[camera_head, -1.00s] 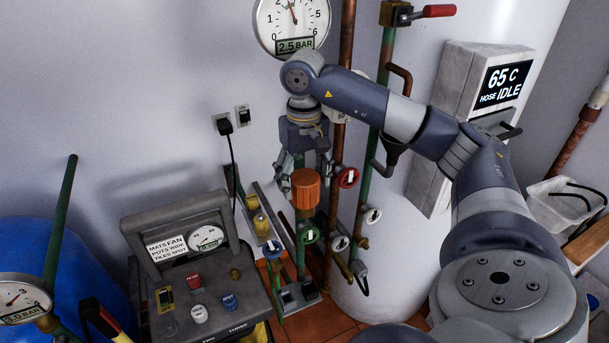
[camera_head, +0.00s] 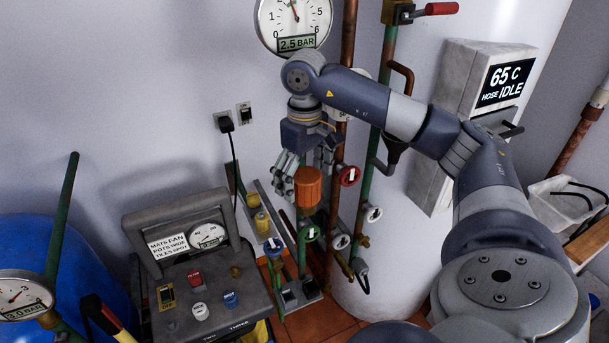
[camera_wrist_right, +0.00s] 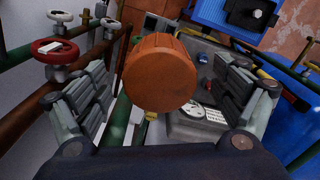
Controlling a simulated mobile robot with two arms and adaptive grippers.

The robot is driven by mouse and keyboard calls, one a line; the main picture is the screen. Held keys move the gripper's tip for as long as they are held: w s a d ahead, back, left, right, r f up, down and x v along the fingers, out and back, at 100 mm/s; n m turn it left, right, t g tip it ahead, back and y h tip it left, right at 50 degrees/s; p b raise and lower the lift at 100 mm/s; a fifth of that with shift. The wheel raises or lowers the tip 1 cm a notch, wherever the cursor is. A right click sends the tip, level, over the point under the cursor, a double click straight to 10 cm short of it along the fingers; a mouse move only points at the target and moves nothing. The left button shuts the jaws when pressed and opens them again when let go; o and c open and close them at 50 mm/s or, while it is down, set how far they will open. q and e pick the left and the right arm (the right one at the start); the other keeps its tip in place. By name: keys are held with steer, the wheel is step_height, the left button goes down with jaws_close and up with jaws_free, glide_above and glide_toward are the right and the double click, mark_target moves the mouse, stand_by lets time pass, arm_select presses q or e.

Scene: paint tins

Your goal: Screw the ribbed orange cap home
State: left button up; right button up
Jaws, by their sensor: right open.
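The ribbed orange cap (camera_head: 308,186) sits on top of a vertical green pipe (camera_head: 302,252) at the pipe cluster. My right gripper (camera_head: 304,176) is open and points down at the cap. In the right wrist view the right gripper (camera_wrist_right: 165,108) has clear gaps between its fingers and the cap. How far the cap is threaded on cannot be seen. My left gripper is not in view.
A red handwheel (camera_head: 348,176) is close at the cap's right. Pale and green handwheels (camera_head: 308,234) are below. A control panel (camera_head: 185,255) stands left, a pressure gauge (camera_head: 293,22) hangs above, and a white tank (camera_head: 380,250) stands right.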

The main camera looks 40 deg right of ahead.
steer(key=shift+r, duration=0.25)
step_height(320, 180, up, 12)
steer(key=shift+f, duration=0.25)
stand_by(0.4)
